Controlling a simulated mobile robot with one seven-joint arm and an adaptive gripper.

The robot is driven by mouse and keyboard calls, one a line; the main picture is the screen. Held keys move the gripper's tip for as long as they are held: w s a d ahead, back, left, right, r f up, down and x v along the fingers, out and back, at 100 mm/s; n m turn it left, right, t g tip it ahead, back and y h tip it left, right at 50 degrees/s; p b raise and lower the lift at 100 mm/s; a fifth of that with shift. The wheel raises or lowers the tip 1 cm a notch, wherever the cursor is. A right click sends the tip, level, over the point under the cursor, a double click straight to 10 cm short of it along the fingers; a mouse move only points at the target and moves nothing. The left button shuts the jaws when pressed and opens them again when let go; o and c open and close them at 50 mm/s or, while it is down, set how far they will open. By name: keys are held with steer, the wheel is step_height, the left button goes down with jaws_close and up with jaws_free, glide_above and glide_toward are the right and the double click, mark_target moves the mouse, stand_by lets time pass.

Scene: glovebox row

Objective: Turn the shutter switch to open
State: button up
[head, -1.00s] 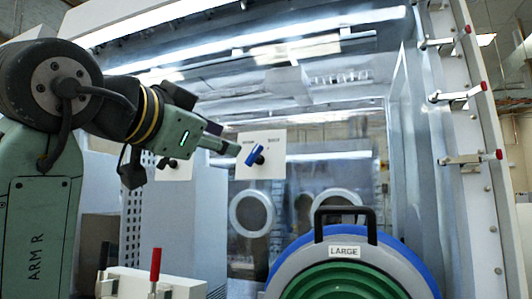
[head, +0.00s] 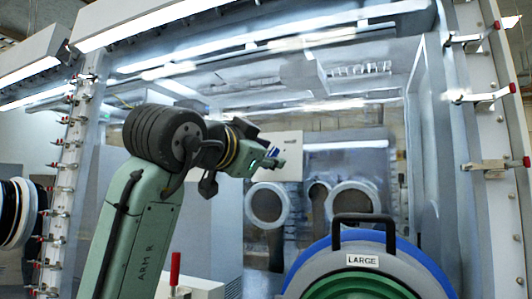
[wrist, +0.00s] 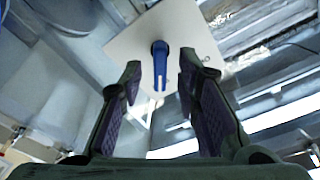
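The shutter switch (wrist: 160,62) is a blue lever with a slotted end on a white plate (wrist: 186,30). In the wrist view it lies between my two fingertips, with a gap on each side. My gripper (wrist: 160,78) is open, its purple-padded fingers either side of the lever. In the head view my gripper (head: 274,163) is in front of the white plate (head: 292,140) and hides the lever. The plate's lettering is too small to read, and I cannot tell which mark the lever faces.
A large round port cover labelled LARGE (head: 362,260), with a black handle (head: 364,218), stands at the lower right. Glove ports (head: 266,204) lie behind. A red-handled clamp (head: 175,270) is low, below my arm. Clamps line both side frames.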

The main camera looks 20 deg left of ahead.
jaws_close()
stand_by(0.3)
steer(key=shift+n, duration=0.3)
steer(key=shift+n+y+b, duration=0.75)
steer(key=shift+n+y, duration=0.05)
steer(key=shift+n, duration=2.6)
jaws_free()
